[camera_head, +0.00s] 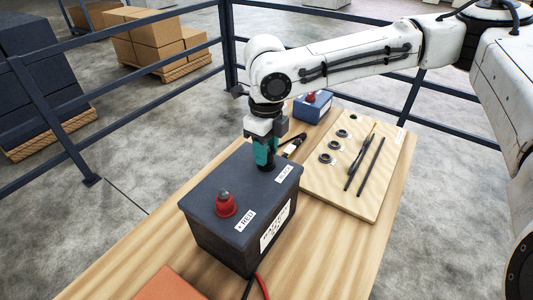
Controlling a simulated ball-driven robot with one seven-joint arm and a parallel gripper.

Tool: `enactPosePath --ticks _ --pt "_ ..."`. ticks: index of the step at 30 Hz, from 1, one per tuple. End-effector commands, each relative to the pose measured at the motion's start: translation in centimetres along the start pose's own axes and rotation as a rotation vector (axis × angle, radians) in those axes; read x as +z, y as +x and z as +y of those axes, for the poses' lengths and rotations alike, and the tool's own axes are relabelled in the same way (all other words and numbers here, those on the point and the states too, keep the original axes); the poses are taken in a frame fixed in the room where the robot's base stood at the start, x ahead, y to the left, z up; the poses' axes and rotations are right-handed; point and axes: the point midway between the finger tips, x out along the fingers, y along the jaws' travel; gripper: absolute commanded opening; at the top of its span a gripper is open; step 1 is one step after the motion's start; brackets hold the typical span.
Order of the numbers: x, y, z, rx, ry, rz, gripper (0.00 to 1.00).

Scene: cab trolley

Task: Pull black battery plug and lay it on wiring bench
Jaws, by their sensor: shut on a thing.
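The battery (228,240) is a dark grey box on the wooden bench, with white labels on its top and front. A red plug (226,205) sits on its top at the left. My gripper (265,160) points down over the far right of the battery top, beside the label reading black. Its teal fingers are shut on the black plug (266,167), of which only a small dark part shows below the fingertips. I cannot tell whether the plug is still seated. The pale wooden wiring board (385,142) lies to the right, holding several black rings and dark rods.
A small blue box with a red top (312,106) stands behind the battery. A dark tool (293,145) lies between battery and board. Blue railings surround the bench.

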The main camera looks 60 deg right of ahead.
Motion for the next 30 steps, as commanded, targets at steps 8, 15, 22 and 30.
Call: enactPosePath --ticks 8,15,22,30 --pt "0.0 -1.1 0.0 0.000 0.001 -0.001 0.00" --pt "0.0 -1.9 0.0 0.000 0.001 -0.001 0.00" --pt "0.0 -2.6 0.0 0.000 0.001 0.000 0.00" --pt "0.0 -3.5 0.0 0.000 0.001 -0.001 0.00"
